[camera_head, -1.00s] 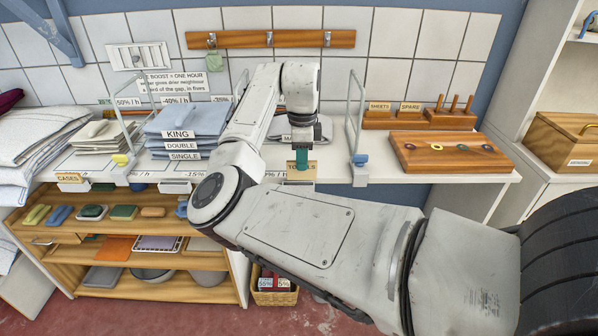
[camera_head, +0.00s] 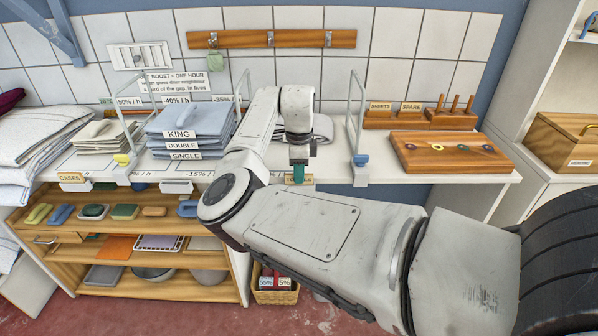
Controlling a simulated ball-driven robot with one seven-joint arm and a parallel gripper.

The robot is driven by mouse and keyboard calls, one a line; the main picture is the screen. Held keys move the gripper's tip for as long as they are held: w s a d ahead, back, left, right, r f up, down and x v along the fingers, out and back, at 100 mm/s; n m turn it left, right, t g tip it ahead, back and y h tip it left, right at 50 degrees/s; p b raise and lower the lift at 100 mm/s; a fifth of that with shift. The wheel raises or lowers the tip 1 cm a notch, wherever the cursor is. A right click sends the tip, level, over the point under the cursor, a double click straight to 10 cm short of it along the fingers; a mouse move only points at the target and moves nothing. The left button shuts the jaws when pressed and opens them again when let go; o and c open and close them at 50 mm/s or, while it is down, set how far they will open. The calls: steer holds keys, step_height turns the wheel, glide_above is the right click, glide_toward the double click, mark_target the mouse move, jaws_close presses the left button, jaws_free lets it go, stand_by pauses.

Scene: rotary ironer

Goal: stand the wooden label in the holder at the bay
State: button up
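The wooden label (camera_head: 309,180), marked TOWELS, is upright at the front edge of the white shelf, right of the middle. My gripper (camera_head: 298,174) comes down from above. Its teal fingers cover the middle letters of the label, and it appears shut on it. The holder at this spot is hidden behind the label and fingers, so I cannot tell whether the label's foot is seated. A similar wooden label, CASES (camera_head: 70,178), stands at the shelf's front edge on the left.
Folded blue linen (camera_head: 190,120) with size tags lies left of my arm. Wire dividers (camera_head: 352,115) stand on the shelf. A wooden tray with rings (camera_head: 450,165) and SHEETS and SPARE labels (camera_head: 395,107) are on the right. A basket (camera_head: 275,295) sits below.

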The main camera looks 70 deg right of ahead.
steer(key=o, duration=0.4)
step_height(320, 180, up, 12)
steer(key=shift+r+b, duration=0.2)
steer(key=shift+b, duration=0.2)
steer(key=shift+f, duration=0.1)
